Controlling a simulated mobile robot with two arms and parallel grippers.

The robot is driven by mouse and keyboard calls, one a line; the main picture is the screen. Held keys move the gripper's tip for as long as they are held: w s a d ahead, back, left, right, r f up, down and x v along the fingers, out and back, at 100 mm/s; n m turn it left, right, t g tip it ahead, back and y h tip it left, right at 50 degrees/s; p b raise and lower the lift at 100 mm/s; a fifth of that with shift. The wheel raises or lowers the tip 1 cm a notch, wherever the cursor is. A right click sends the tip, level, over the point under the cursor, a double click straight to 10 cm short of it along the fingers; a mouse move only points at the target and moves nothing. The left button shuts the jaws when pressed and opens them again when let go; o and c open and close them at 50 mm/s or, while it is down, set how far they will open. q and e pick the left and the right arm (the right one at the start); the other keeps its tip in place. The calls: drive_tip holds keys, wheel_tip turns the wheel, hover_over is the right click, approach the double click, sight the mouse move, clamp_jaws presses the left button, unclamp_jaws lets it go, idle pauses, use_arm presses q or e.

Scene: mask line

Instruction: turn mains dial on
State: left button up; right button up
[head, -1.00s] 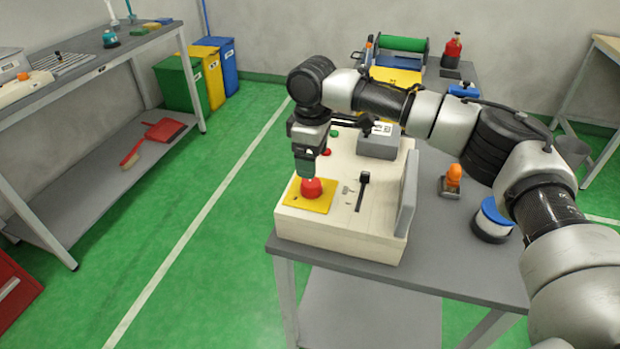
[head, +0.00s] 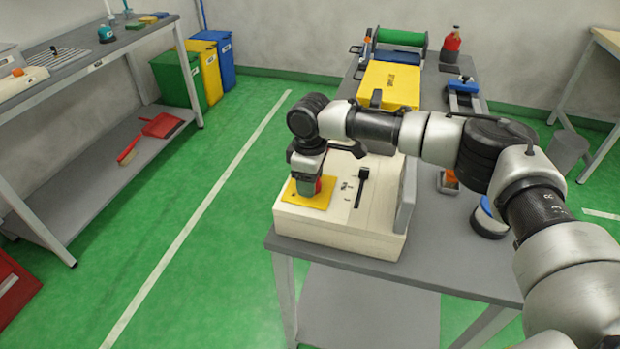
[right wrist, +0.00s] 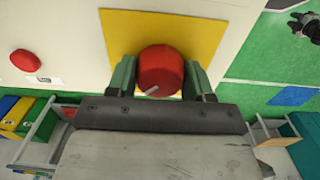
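The red mains dial (right wrist: 161,68) sits on a yellow square plate (head: 310,199) on the front left of the cream machine (head: 330,228). The dial has a pale pointer mark, which shows toward the lower left in the right wrist view. My right gripper (right wrist: 161,80) points down over the plate, with one green finger on each side of the dial. Both fingers appear to touch the dial's sides. In the head view the gripper (head: 312,186) hides most of the dial. My left gripper is out of view.
A black lever (head: 361,185) stands right of the plate on the machine. A red button (right wrist: 25,60) lies further along the panel. The grey table (head: 450,263) carries a blue-and-white round item (head: 489,218) and a yellow box (head: 391,83).

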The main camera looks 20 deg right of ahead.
drive_tip(key=c, duration=0.3)
drive_tip(key=shift+r+n+p, duration=0.15)
drive_tip(key=shift+n+p, duration=0.25)
drive_tip(key=shift+p, duration=0.4)
drive_tip(key=shift+c, duration=0.2)
drive_tip(key=n+p, duration=0.3)
drive_tip(key=p, duration=0.1)
drive_tip(key=shift+s+r, duration=0.1)
drive_tip(key=n+p, duration=0.2)
drive_tip(key=shift+n, duration=0.3)
drive_tip(key=n+p, duration=0.1)
drive_tip(key=n, duration=0.1)
drive_tip(key=shift+n, duration=0.4)
drive_tip(key=n, duration=0.1)
drive_tip(key=n+p, duration=0.1)
drive_tip(key=shift+f+n, duration=0.2)
drive_tip(key=shift+n, duration=0.1)
drive_tip(key=n, duration=0.2)
drive_tip(key=shift+n, duration=0.4)
drive_tip(key=shift+f+n+p, duration=0.1)
drive_tip(key=shift+n+p, duration=0.3)
drive_tip(key=shift+n, duration=1.3)
